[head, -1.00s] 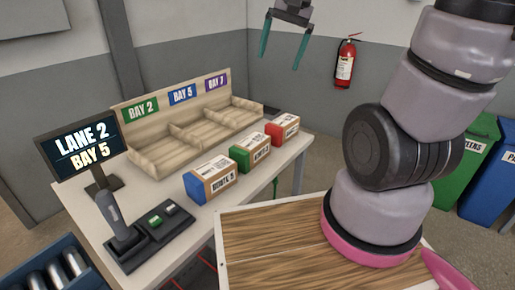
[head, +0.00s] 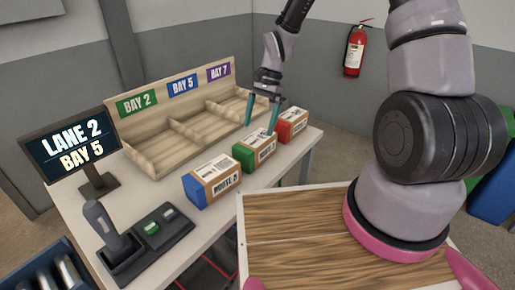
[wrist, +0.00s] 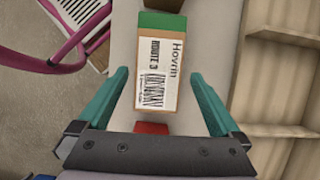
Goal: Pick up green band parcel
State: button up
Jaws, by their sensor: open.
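The green band parcel (head: 254,150) is a brown box with a green end and a white label. It lies on the table between the blue band parcel (head: 212,181) and the red band parcel (head: 291,124). My gripper (head: 261,117) is open and empty, pointing down just above the green band parcel. In the wrist view my gripper (wrist: 161,103) has its teal fingers on either side of the parcel (wrist: 162,65), apart from it. That label reads "ROUTE 3". Part of the red parcel (wrist: 152,128) shows near the palm.
A wooden bay rack (head: 185,140) marked Bay 2, Bay 5 and Bay 7 stands behind the parcels, its compartments empty. A screen (head: 72,147) reads "LANE 2 BAY 5". A scanner (head: 104,225) and button box (head: 160,228) stand at the front left.

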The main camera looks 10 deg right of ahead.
aim_at(253, 148)
jog(key=x, duration=0.9)
jog(key=shift+f, duration=0.15)
jog(key=c, duration=1.5)
jog(key=shift+o, duration=0.2)
jog(key=shift+w, duration=0.1)
